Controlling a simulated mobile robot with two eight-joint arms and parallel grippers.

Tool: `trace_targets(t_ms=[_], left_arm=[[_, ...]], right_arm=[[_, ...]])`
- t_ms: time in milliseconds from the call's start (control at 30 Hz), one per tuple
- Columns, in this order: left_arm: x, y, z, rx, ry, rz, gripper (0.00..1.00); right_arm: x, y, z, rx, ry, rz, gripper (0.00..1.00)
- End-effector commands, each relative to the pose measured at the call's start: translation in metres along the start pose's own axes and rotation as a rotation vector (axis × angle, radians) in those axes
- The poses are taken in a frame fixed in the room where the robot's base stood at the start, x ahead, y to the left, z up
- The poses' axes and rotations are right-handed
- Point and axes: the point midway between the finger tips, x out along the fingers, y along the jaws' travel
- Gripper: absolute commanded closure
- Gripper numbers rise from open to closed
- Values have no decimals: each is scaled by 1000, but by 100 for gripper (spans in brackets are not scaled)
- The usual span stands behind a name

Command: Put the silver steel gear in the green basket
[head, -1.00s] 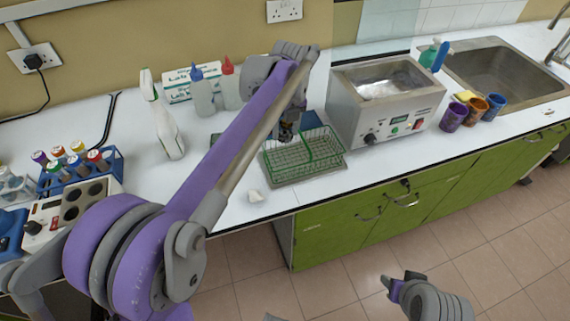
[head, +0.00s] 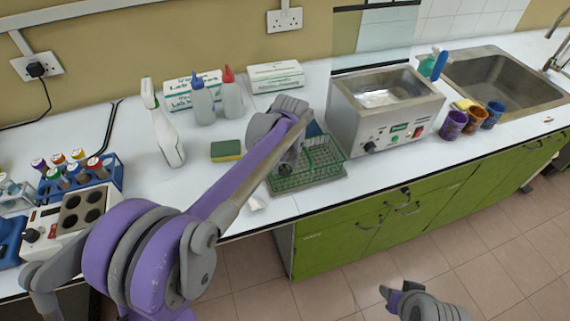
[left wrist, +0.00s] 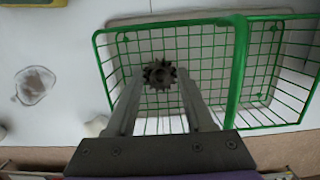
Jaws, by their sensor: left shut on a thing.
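The gear (left wrist: 160,75), dark grey and toothed in this light, is between the fingertips of my left gripper (left wrist: 161,85) in the left wrist view. That gripper is shut on it. The green wire basket (left wrist: 239,75) lies below the gear in that view, which overlaps its left part.
A steel water bath (head: 385,115) stands right of the basket. A sponge (head: 227,150), a spray bottle (head: 163,125), two squeeze bottles (head: 217,102) and boxes (head: 275,75) are to the left and behind. A small white item (head: 257,203) lies by the front edge.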

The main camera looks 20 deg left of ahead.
Motion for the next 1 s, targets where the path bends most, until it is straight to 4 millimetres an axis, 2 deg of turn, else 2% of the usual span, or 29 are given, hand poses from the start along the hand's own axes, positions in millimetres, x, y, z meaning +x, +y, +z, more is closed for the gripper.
trace_targets(t_ms=[233,267,400,433,767,867,1000], left_arm=[[3,0,0,0,0,0,100],[4,0,0,0,0,0,45],[2,0,0,0,0,0,20],[2,0,0,0,0,0,17],[-2,0,0,0,0,0,17],[-11,0,0,1,0,0,17],[-38,0,0,2,0,0,17]], right_arm=[[2,0,2,0,-1,0,50],[2,0,2,0,-1,0,50],[2,0,1,0,-1,0,50],[2,0,1,0,-1,0,50],[-1,0,0,0,0,0,50],[-1,0,-1,0,1,0,50],[-3,0,-2,0,2,0,50]])
